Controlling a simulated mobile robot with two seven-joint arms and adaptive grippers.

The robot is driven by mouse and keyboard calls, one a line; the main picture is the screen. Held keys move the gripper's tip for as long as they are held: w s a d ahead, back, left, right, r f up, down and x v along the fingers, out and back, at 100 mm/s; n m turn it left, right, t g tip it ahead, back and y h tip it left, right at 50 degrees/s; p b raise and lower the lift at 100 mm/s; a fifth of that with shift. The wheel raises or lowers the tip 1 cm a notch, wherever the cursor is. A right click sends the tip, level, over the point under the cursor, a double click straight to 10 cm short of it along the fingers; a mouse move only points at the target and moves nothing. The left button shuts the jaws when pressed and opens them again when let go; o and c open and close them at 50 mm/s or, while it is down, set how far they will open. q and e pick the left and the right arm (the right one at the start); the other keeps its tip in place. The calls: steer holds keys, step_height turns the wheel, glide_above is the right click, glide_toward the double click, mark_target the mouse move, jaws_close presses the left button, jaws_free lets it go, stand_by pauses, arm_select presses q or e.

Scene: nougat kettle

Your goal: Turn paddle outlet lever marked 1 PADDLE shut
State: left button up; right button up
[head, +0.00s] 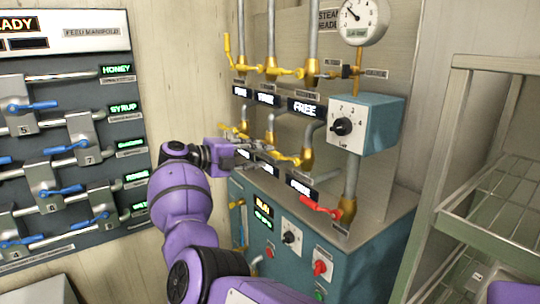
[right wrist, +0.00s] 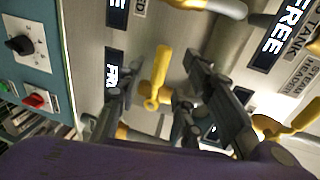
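My right gripper (head: 238,152) is at the lower row of yellow levers on the pipe panel in the head view. In the right wrist view my right gripper (right wrist: 160,68) is open. A yellow lever (right wrist: 157,80) shows between its spread fingers, with a gap on both sides. No label reading 1 PADDLE is legible, so I cannot tell whether this is that lever. In the head view another yellow lever (head: 286,158) lies just right of the gripper, and the gripper partly hides the lower row. My left gripper is not in view.
Upper yellow levers (head: 284,71), a red lever (head: 320,205) and a teal control box (head: 366,122) with a dial surround the gripper. A board with blue levers (head: 62,190) stands left. A metal rack (head: 490,200) stands right.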

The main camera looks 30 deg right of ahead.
steer(key=v, duration=0.6)
steer(key=shift+r, duration=0.1)
